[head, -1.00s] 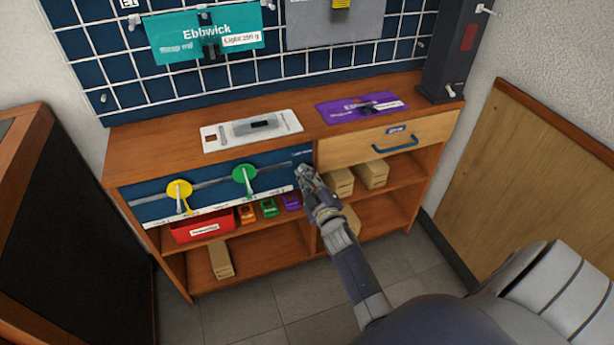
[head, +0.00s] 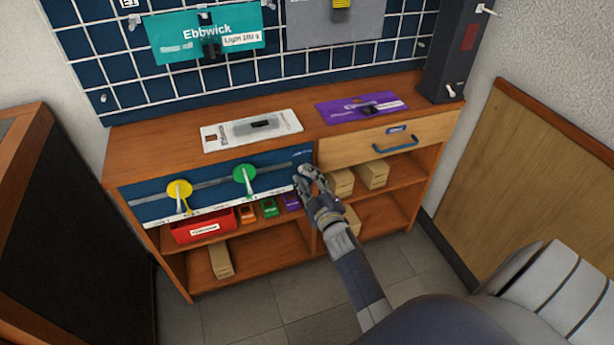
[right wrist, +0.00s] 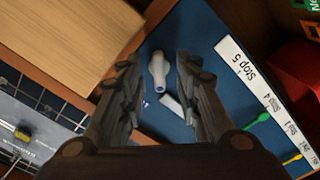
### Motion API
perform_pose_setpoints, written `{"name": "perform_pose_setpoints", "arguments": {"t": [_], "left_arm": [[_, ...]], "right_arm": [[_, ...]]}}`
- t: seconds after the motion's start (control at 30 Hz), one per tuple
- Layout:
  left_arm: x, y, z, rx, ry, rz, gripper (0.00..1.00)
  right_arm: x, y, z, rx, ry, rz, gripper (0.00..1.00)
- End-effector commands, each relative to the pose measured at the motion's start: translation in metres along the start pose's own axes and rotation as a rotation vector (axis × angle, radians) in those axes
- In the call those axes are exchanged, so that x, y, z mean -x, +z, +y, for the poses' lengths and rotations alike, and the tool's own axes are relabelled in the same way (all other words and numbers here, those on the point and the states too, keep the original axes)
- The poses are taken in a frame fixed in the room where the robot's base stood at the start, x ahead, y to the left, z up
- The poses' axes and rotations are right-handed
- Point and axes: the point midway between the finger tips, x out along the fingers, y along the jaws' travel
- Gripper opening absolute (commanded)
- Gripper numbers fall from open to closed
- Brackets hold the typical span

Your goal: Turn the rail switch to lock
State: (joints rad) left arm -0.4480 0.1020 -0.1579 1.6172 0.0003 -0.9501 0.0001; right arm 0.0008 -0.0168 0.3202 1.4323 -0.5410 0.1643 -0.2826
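The blue rail panel (head: 215,195) is on the left front of the wooden bench. In the right wrist view, a pale switch handle (right wrist: 158,72) stands out from the blue panel near the "Stop 5" label. A flat white piece (right wrist: 172,105) is beside it. My right gripper (right wrist: 158,60) is open, with one finger on each side of the handle; I cannot tell whether either touches it. In the head view my right gripper (head: 304,176) is at the panel's right end and hides the switch. My left gripper is not in view.
A yellow disc (head: 179,188) and a green disc (head: 244,173), both with pale levers, sit along the rail to the left. A drawer with a blue handle (head: 395,146) is just right of the panel. A red bin (head: 203,230) and cardboard boxes (head: 372,175) are on shelves below.

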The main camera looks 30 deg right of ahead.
Motion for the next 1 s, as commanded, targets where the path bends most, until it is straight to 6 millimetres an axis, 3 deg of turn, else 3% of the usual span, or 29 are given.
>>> {"name": "perform_pose_setpoints", "arguments": {"t": [0.3,0.5,0.7,1.0], "left_arm": [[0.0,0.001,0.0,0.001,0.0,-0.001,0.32],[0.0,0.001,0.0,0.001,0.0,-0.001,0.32],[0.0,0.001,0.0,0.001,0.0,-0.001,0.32],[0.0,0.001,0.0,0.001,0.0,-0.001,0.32]], "right_arm": [[0.062,0.001,-0.001,0.0,-0.002,-0.002,0.31],[0.092,0.001,-0.001,0.0,-0.002,-0.002,0.31],[0.106,0.0,0.0,0.0,0.0,0.001,0.31],[0.107,-0.001,0.0,0.0,0.0,0.001,0.31]]}}
